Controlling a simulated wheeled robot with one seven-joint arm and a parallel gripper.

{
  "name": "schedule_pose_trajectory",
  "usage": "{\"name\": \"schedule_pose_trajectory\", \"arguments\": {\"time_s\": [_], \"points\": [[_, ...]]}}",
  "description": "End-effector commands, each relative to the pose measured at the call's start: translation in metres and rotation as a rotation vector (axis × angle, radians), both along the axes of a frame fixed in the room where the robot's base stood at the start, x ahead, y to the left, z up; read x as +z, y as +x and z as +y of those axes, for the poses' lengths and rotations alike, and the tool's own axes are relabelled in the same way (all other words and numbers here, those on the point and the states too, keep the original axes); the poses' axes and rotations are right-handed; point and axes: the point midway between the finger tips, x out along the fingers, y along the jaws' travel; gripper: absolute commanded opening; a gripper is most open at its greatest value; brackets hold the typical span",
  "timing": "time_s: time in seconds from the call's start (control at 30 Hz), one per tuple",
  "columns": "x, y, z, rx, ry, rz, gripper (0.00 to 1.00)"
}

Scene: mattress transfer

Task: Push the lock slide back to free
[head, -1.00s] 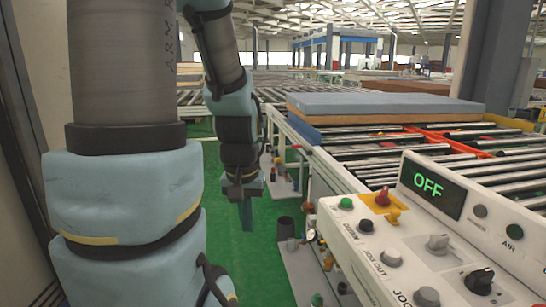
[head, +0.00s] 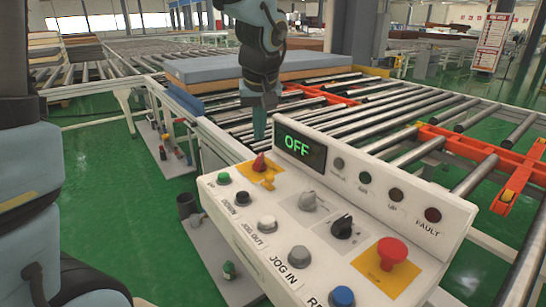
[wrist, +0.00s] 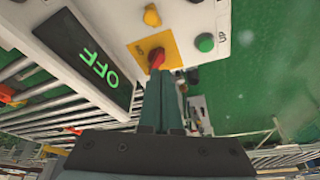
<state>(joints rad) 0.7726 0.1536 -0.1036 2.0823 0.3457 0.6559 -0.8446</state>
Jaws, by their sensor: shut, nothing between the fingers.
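The control panel (head: 330,218) carries a yellow plate (head: 249,167) with a red pointed knob (head: 259,163) near its left back edge. A small yellow piece (head: 268,181) sits at the front of that plate; it may be the lock slide, but I cannot tell for sure. The wrist view shows the red knob (wrist: 157,58) right at the fingertips and the yellow piece (wrist: 152,15) beyond. My gripper (head: 259,136) is shut and empty, pointing down by the panel's back edge, close to the red knob. I cannot tell whether it touches the knob.
A display (head: 299,147) reading OFF stands right of the gripper. A red mushroom button (head: 392,252) and several other buttons and dials fill the panel. A roller conveyor with a blue-grey mattress (head: 215,68) lies behind.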

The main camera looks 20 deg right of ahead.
Motion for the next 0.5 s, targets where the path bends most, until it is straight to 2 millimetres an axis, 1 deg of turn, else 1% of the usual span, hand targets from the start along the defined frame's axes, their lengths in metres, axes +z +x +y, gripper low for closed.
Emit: {"name": "schedule_pose_trajectory", "arguments": {"time_s": [0.03,0.07,0.13,0.2,0.27,0.37,0.5], "points": [[0.005,-0.004,-0.011,-0.006,-0.005,-0.007,0.0],[0.006,-0.005,-0.014,-0.007,-0.006,-0.01,0.0],[0.005,-0.005,-0.018,-0.005,-0.008,-0.012,0.0],[0.001,-0.004,-0.019,-0.004,-0.009,-0.012,0.0],[-0.006,-0.001,-0.019,-0.003,-0.006,-0.011,0.0],[-0.022,0.004,-0.02,-0.003,-0.006,-0.009,0.0],[-0.05,0.014,-0.023,-0.004,-0.004,-0.008,0.0]]}}
